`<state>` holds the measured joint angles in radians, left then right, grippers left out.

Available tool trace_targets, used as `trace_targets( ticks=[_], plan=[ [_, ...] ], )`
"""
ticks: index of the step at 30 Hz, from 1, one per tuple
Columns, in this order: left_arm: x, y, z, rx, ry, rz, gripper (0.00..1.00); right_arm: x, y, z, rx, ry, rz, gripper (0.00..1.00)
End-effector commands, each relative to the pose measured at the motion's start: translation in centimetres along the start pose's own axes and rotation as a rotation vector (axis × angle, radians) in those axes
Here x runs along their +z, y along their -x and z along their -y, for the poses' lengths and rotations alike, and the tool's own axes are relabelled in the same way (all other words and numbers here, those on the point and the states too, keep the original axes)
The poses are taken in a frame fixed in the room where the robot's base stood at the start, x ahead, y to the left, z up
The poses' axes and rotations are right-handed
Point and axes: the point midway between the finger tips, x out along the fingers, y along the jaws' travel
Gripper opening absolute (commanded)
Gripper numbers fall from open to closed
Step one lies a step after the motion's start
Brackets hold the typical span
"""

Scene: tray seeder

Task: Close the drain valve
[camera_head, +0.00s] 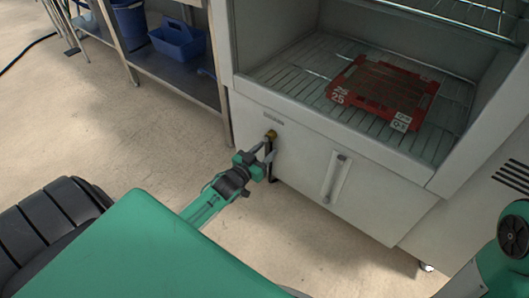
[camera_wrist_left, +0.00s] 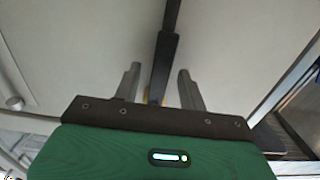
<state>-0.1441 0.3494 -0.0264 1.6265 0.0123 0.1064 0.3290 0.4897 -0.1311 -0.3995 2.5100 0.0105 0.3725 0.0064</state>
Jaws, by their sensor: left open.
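The drain valve (camera_head: 271,135) is a small brass fitting on the lower front panel of the white cabinet, below a small label. A dark lever or pipe (camera_head: 271,172) hangs down below it. In the left wrist view the dark bar (camera_wrist_left: 166,48) runs between my fingers, with a little brass (camera_wrist_left: 147,99) near the finger bases. My left gripper (camera_head: 264,153) is open beside the valve. Its two fingers (camera_wrist_left: 160,75) stand on either side of the bar, with gaps visible. My right gripper is out of view; only part of the right arm shows.
A red tray (camera_head: 349,75) lies on the wire shelf in the open cabinet (camera_head: 325,165). A vertical handle (camera_head: 337,178) stands on the panel right of the valve. A steel table (camera_head: 180,88) with a blue caddy (camera_head: 177,42) is at upper left. The floor between is clear.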

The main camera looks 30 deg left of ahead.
Motion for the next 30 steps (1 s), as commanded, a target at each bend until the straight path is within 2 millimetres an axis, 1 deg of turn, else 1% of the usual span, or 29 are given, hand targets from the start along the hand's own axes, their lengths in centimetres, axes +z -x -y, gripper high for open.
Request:
trace_targets(
  ticks=[2,6,8,15,22,23,24,25,30],
  plan=[
    [0.0,0.0,0.0,0.000,0.000,0.000,0.40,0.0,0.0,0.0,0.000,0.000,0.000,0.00],
    [0.0,0.0,0.0,0.000,0.000,0.000,0.12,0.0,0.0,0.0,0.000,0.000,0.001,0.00],
    [0.0,0.0,0.0,0.000,0.000,0.000,0.01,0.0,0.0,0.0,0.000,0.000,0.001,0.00],
    [0.0,0.0,0.0,0.000,0.004,0.000,0.00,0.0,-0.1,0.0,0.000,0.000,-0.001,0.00],
    [-0.3,0.1,-0.3,-0.001,0.060,0.002,0.00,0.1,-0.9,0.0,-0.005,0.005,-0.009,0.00],
    [-0.3,0.1,-0.4,-0.001,0.075,0.002,0.00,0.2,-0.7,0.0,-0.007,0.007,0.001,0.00],
    [-0.4,0.1,-0.5,-0.001,0.097,0.002,0.00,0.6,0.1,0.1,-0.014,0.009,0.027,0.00],
    [-0.4,0.1,-0.6,-0.001,0.114,0.003,0.00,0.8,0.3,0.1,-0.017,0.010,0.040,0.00],
    [-0.8,0.1,-1.2,-0.001,0.245,0.004,0.00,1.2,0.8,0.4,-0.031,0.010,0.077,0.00]
  ],
)
